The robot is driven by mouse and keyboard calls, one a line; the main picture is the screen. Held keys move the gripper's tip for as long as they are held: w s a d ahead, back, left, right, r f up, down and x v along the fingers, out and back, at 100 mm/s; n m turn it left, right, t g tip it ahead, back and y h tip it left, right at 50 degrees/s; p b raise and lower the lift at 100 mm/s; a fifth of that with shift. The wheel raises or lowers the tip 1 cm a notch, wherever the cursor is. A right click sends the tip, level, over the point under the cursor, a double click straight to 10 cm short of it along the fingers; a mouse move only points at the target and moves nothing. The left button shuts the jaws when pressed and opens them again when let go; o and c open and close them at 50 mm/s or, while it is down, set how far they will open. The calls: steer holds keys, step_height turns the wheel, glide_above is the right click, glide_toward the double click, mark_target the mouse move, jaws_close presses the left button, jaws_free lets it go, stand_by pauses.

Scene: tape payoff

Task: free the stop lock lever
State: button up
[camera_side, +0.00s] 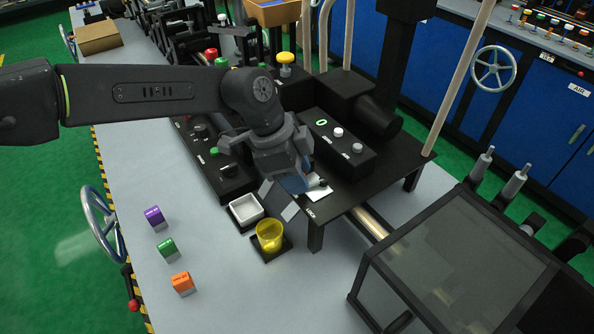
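My gripper (279,200) is at the front left corner of the black raised stand (345,200), pointing down. Its two light grey fingertips show apart, with a gap between them and nothing seen in it. Just right of the gripper, a small dark-tipped part (322,183) lies over a white plate on the stand; it may be the stop lock lever, but it is small and partly hidden by my gripper. A blue piece (294,184) shows beside the gripper; I cannot tell what it is. I cannot tell whether the gripper touches the lever.
A white tray (246,209) and a yellow cup (269,236) stand just below the gripper. Purple (154,217), green (167,248) and orange (182,283) blocks sit on the grey bench. A black button box (338,143) is behind. A dark-framed clear cover (460,265) stands right.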

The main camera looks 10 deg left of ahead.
steer(key=v, duration=0.8)
stand_by(0.4)
steer(key=s+a+r+n+t+y, duration=0.1)
steer(key=s+a+r+n, duration=0.2)
steer(key=a, duration=0.4)
steer(key=s+a+r+n+t, duration=0.1)
steer(key=s+a+r+n, duration=0.15)
steer(key=a, duration=0.45)
steer(key=s+a+r+n+t+y, duration=0.1)
steer(key=s+a+r+n, duration=0.25)
steer(key=a, duration=0.35)
steer(key=s+a+f+n+t+y, duration=0.1)
steer(key=s+a+f+n, duration=0.1)
steer(key=s+a+n, duration=0.2)
steer(key=s+a+f+n+t+y, duration=0.1)
steer(key=s+a+f+n, duration=0.2)
steer(key=s+a, duration=0.6)
steer(key=shift+s+f+n, duration=0.2)
steer(key=shift+s+n, duration=0.2)
steer(key=shift+s, duration=0.6)
